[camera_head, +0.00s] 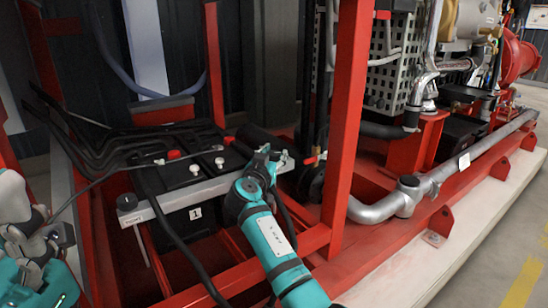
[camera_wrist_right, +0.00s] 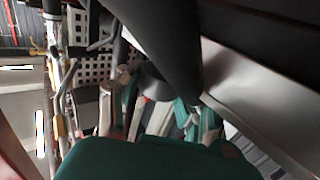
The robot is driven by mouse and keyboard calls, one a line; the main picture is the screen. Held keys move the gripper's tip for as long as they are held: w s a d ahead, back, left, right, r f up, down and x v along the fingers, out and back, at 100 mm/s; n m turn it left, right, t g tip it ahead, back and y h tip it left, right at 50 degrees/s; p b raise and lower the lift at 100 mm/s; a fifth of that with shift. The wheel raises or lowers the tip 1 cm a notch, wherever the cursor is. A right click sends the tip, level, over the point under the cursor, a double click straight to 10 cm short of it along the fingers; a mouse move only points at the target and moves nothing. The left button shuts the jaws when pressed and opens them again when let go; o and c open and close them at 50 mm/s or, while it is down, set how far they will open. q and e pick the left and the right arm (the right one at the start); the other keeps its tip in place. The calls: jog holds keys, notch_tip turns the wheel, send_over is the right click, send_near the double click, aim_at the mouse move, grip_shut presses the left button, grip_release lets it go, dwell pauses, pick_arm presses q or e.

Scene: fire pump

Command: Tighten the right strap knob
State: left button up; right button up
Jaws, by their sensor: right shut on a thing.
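A pale metal strap (camera_head: 205,190) runs across the front top of the black battery (camera_head: 180,170). A black knob (camera_head: 127,203) sits at its left end. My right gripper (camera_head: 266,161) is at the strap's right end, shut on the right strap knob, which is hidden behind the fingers. In the right wrist view a teal part of mine fills the bottom, and the metal strap (camera_wrist_right: 245,90) shows as a broad band at right beside a dark cylinder (camera_wrist_right: 165,45). My left gripper (camera_head: 45,238) is at the left edge, its jaws unclear.
A red frame post (camera_head: 345,120) stands just right of my right gripper. Black cables (camera_head: 90,145) lie over the battery's left side. White caps (camera_head: 219,162) and a red cap (camera_head: 174,154) sit on its top. A grey pipe (camera_head: 450,168) runs along the right.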

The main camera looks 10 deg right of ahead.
aim_at(272, 158)
jog(key=o, duration=1.2)
jog(key=v, duration=0.7)
jog(key=shift+s+a, duration=0.1)
jog(key=shift+s, duration=0.1)
